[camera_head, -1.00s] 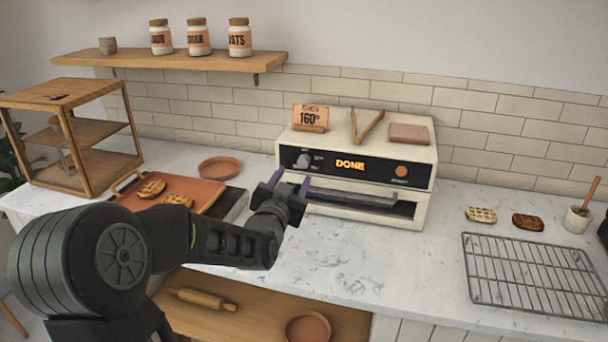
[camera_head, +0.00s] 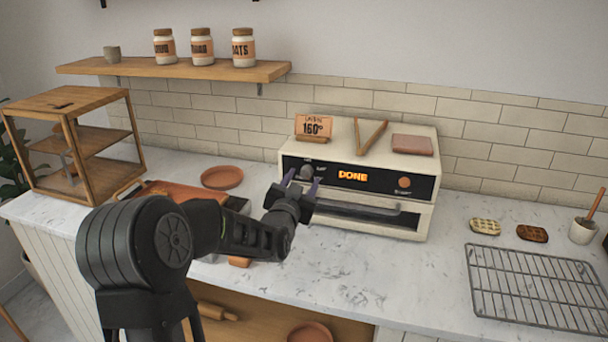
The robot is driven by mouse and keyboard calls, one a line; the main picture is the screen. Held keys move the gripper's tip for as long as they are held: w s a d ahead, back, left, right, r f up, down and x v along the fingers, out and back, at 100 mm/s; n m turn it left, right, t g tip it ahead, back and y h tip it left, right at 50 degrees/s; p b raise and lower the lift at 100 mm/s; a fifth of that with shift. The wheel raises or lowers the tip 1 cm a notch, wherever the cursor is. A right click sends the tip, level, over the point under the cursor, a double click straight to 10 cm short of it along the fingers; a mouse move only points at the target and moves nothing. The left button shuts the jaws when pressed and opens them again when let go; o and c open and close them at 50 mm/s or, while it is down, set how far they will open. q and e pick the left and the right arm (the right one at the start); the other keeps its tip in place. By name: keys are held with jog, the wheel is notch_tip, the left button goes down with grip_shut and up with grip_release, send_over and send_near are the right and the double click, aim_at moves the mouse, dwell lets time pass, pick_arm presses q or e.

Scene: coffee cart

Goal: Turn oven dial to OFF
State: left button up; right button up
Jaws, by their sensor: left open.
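The cream oven (camera_head: 430,185) stands on the counter against the tiled wall. Its black panel shows a lit "DONE" display (camera_head: 353,176). A grey dial (camera_head: 307,172) sits at the left of the panel, with small markings around it too small to read. An orange-brown button (camera_head: 404,182) is at the panel's right. My left gripper (camera_head: 302,184) is open, its two fingertips just in front of and below the dial. I cannot tell whether they touch it. My right gripper is not in view.
On the oven top are a "160°" sign (camera_head: 313,127), wooden tongs (camera_head: 370,138) and a pinkish block (camera_head: 412,145). A wire rack (camera_head: 535,285) and two waffles lie at right. A terracotta dish (camera_head: 222,177) and a wooden shelf case (camera_head: 90,140) are at left.

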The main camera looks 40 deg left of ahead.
pick_arm(q)
jog(key=shift+x, duration=0.95)
jog(key=shift+c, duration=0.4)
grip_shut()
